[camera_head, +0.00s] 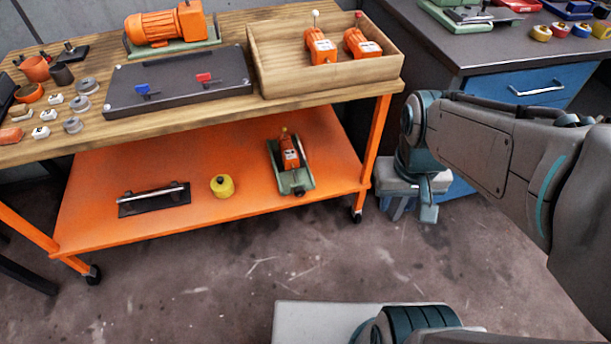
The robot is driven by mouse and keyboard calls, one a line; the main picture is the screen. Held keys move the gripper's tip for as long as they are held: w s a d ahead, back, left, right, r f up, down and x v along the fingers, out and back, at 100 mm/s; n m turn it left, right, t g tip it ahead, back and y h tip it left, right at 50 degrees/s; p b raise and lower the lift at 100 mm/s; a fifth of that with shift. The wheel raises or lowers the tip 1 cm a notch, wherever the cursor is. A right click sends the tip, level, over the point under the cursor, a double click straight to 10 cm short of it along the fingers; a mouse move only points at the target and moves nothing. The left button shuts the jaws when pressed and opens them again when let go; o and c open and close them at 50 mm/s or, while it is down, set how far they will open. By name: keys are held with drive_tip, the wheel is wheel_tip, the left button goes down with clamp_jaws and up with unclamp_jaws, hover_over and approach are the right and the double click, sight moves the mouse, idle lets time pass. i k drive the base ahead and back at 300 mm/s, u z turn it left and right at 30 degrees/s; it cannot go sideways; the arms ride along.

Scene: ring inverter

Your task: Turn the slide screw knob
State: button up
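I cannot tell for sure which part is the slide screw knob. A dark plate with a metal rod along it (153,197) lies on the orange lower shelf, left of centre; its small end details are too small to tell. An orange unit on a green base (289,160) stands on the same shelf, further right, with a small yellowish top. My gripper (413,210) hangs at the end of my arm, right of the cart and apart from these things. It points down, and its finger gap is not clear. I see nothing held in it.
The orange cart's wooden top (200,122) overhangs the shelf (120,225). A cart leg (376,135) stands between my gripper and the shelf. A yellow cylinder (222,186) sits between the shelf items. A blue-drawer cabinet (535,88) is behind my arm. The floor in front is clear.

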sight(299, 192)
drive_tip(key=u, duration=0.05)
drive_tip(key=k, duration=1.2)
drive_tip(key=z, duration=0.6)
drive_tip(key=i, duration=1.55)
drive_tip(key=u, duration=0.75)
